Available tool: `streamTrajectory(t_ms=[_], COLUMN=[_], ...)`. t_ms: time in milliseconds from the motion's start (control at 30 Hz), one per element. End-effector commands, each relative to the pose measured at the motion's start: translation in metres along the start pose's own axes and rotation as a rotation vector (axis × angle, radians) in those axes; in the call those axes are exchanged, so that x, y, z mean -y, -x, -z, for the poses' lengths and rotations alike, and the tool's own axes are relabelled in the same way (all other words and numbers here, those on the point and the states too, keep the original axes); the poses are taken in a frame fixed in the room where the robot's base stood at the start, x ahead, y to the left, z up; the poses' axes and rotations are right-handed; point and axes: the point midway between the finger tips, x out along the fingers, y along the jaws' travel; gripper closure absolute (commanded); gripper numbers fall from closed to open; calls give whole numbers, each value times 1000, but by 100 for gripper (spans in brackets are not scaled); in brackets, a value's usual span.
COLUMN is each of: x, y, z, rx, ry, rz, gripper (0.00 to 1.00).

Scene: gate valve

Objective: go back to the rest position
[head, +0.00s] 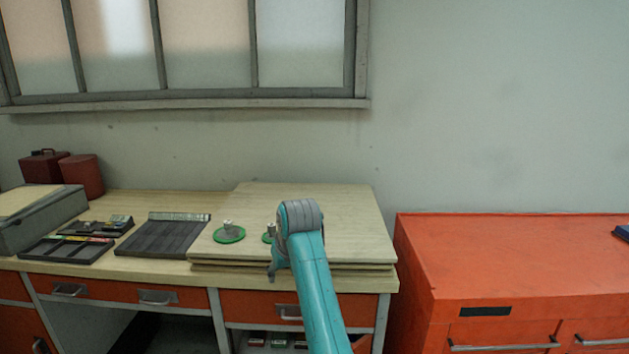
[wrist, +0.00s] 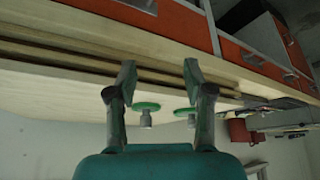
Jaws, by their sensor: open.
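My teal arm reaches up from the bottom of the head view. My gripper (head: 273,268) shows there only in part, at the front edge of the stacked boards, mostly hidden behind the wrist. In the wrist view, which is upside down, my gripper (wrist: 159,72) is open with nothing between its fingers. Two green round valve pieces with grey metal centres stand on the boards. The left one (head: 229,236) is fully visible in the head view; the other (head: 267,238) is partly hidden by my arm. Both show beyond the fingers in the wrist view (wrist: 146,107) (wrist: 185,111), apart from them.
The stacked boards (head: 350,210) lie on a wooden workbench (head: 170,205) with orange drawers. Dark trays (head: 160,238), a grey case (head: 45,222) and a red canister (head: 83,177) are to the left. An orange cabinet (head: 510,260) stands right. Space above the boards is clear.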

Motion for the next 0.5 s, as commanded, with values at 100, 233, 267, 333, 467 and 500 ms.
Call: streamTrajectory(t_ms=[100,233,267,333,467,500], x=[-9,-19,-21,-25,-32,-34], y=[-43,-81,-89,-106,-134,-141], z=[-38,-79,-88,-112,-157,-172], rx=[-25,-66,-77,-98,-139,-151], ry=[-23,-48,-54,-67,-89,-96], rz=[-13,-30,-35,-44,-62,-67], gripper=[48,48,48,48,48,48])
